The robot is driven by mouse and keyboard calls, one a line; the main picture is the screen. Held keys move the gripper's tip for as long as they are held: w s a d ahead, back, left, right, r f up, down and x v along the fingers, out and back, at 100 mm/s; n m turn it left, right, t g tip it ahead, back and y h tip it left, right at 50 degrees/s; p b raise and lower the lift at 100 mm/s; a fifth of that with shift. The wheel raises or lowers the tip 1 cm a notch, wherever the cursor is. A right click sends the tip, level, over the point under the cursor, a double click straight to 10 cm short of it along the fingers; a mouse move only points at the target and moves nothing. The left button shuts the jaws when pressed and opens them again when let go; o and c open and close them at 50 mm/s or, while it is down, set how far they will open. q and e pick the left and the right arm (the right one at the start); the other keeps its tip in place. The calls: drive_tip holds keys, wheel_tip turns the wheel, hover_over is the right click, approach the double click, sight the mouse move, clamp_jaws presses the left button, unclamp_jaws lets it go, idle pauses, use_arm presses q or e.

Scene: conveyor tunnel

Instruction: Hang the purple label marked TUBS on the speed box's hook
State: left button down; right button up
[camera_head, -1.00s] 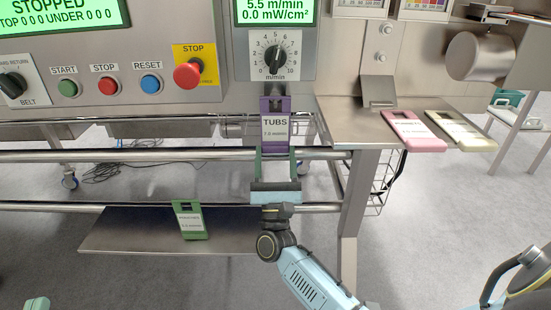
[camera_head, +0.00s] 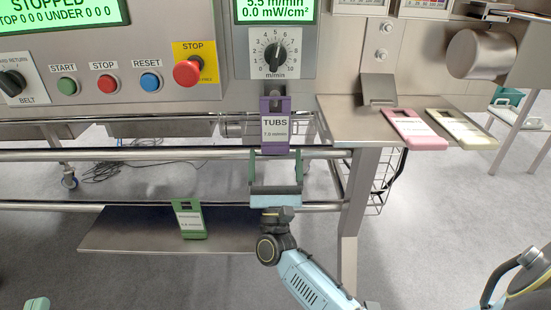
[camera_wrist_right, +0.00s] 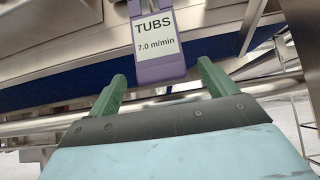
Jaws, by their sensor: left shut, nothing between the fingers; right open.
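The purple label marked TUBS (camera_head: 275,135) hangs upright below the speed box (camera_head: 275,66), its top opening around the hook (camera_head: 275,101). In the right wrist view the label (camera_wrist_right: 157,68) is upright, text facing me. My right gripper (camera_head: 276,166) is open just below the label, its green fingers spread to either side and apart from it. In the wrist view the right gripper (camera_wrist_right: 157,88) shows nothing between its fingers. Only a small teal part of my left gripper (camera_head: 37,303) shows at the bottom left edge; it is shut and empty.
A pink label (camera_head: 415,129) and a cream label (camera_head: 460,129) lie on the metal side shelf (camera_head: 345,115). A green label (camera_head: 189,219) leans on the lower shelf (camera_head: 120,232). Steel rails (camera_head: 120,155) run behind my right gripper. Panel buttons are at upper left.

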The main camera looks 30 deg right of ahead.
drive_tip(key=v, duration=1.2)
drive_tip(key=shift+s+f+p, duration=0.2)
drive_tip(key=shift+f+p, duration=0.05)
drive_tip(key=shift+p, duration=0.15)
drive_tip(key=shift+a, duration=0.1)
idle(1.3)
